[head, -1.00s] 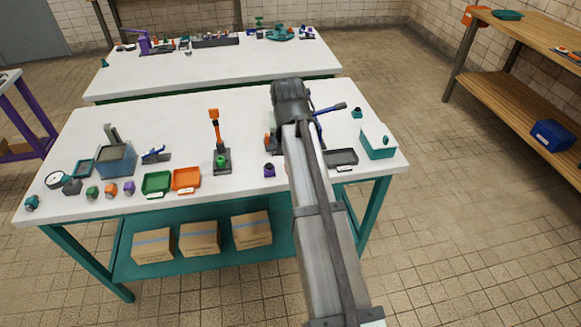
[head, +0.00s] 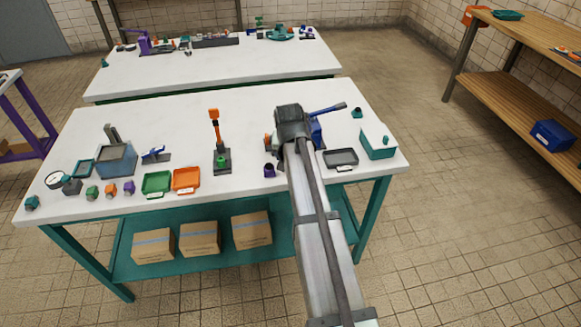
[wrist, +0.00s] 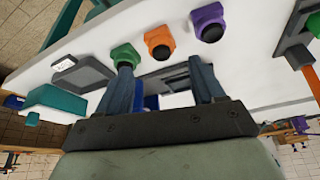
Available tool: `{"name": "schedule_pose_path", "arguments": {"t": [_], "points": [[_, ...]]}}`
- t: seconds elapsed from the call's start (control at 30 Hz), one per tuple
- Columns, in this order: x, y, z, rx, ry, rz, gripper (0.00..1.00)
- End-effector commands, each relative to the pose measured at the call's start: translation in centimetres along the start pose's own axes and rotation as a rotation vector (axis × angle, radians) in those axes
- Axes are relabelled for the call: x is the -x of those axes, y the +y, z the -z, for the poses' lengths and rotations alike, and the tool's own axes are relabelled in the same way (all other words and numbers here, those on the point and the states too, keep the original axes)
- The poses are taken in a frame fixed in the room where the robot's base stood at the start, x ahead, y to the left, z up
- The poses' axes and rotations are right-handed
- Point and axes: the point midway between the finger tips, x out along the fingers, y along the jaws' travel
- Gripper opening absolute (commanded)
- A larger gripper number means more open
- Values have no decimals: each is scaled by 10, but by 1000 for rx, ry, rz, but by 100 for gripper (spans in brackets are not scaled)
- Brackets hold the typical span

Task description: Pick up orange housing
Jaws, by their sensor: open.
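My gripper (wrist: 162,70) is open and empty in the wrist view, its two fingers apart above the white table. An orange housing (wrist: 159,42) with a dark round opening sits on the table beyond the fingertips, roughly between them in the picture and not touched. A green housing (wrist: 125,56) is left of it, partly behind the left finger. A purple housing (wrist: 209,22) is to its right. In the head view my arm hides the orange and green ones; the purple one (head: 269,171) shows beside the arm. Another small orange part (head: 111,189) stands at the table's left.
A grey tray (head: 341,157) and a teal box (head: 378,141) lie right of my arm. A blue-handled fixture (head: 317,130) is close to my wrist. An orange-topped press (head: 221,160) and an orange tray (head: 186,180) stand to the left. The table's back middle is clear.

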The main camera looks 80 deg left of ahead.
Motion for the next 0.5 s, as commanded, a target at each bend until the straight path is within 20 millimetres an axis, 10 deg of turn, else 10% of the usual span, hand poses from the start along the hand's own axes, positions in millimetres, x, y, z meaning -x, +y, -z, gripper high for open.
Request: {"name": "schedule_pose_path", "arguments": {"t": [0.5], "points": [[-49, -2, -1, 0, 0, 0, 68]]}}
